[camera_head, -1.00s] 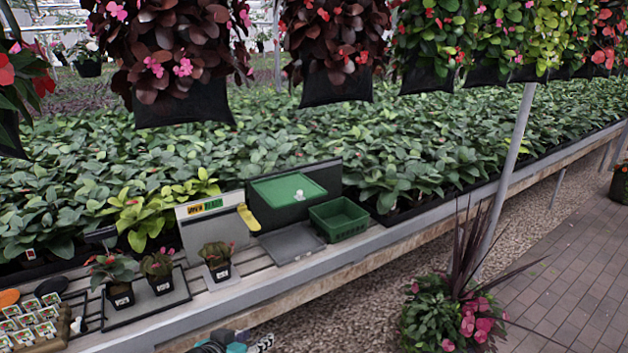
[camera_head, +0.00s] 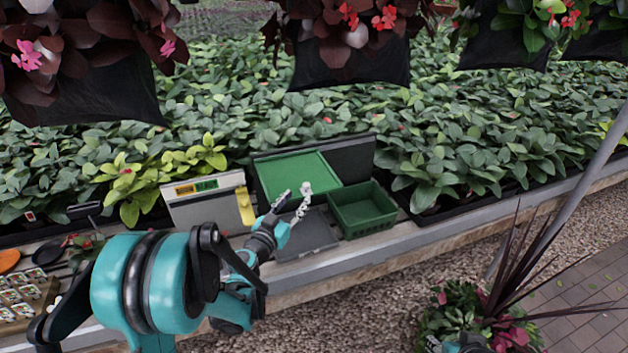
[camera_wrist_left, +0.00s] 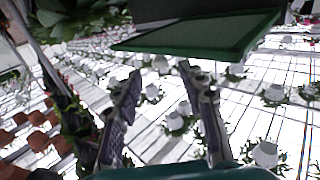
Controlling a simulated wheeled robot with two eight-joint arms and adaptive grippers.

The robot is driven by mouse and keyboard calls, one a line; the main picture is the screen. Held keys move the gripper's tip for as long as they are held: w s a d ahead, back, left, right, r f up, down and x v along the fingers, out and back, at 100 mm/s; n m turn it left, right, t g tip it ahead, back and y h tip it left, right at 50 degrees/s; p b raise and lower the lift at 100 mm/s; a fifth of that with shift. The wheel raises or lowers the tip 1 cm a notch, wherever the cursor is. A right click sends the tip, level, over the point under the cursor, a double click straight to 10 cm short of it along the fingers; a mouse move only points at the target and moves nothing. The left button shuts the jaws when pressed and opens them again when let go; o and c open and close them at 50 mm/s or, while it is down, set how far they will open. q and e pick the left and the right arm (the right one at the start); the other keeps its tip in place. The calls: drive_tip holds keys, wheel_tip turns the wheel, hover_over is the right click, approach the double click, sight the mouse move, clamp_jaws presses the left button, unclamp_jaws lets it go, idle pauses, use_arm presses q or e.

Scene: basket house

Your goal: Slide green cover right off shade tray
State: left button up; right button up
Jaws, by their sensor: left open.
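The green cover (camera_head: 295,172) lies on the black shade tray (camera_head: 350,160), over its left part; the tray's right part is bare black. A small white knob (camera_head: 306,187) shows at the cover's front right edge. My left gripper (camera_head: 292,204) is open and empty just in front of the cover, its fingers close to the knob; I cannot tell whether they touch it. In the left wrist view the open fingers (camera_wrist_left: 157,73) point toward a green panel (camera_wrist_left: 205,38), apparently the cover, with a gap between.
A green bin (camera_head: 364,212) stands right of the gripper, and a flat grey tray (camera_head: 305,236) lies below it. A sign board (camera_head: 208,203) with a yellow object (camera_head: 245,207) stands to the left. Dense plants fill the bed behind.

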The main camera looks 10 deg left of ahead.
sight(305, 189)
use_arm(q)
drive_tip(key=w, duration=0.3)
drive_tip(key=w+d+b, duration=0.1)
drive_tip(key=w, duration=0.3)
drive_tip(key=shift+w+d, duration=0.2)
clamp_jaws()
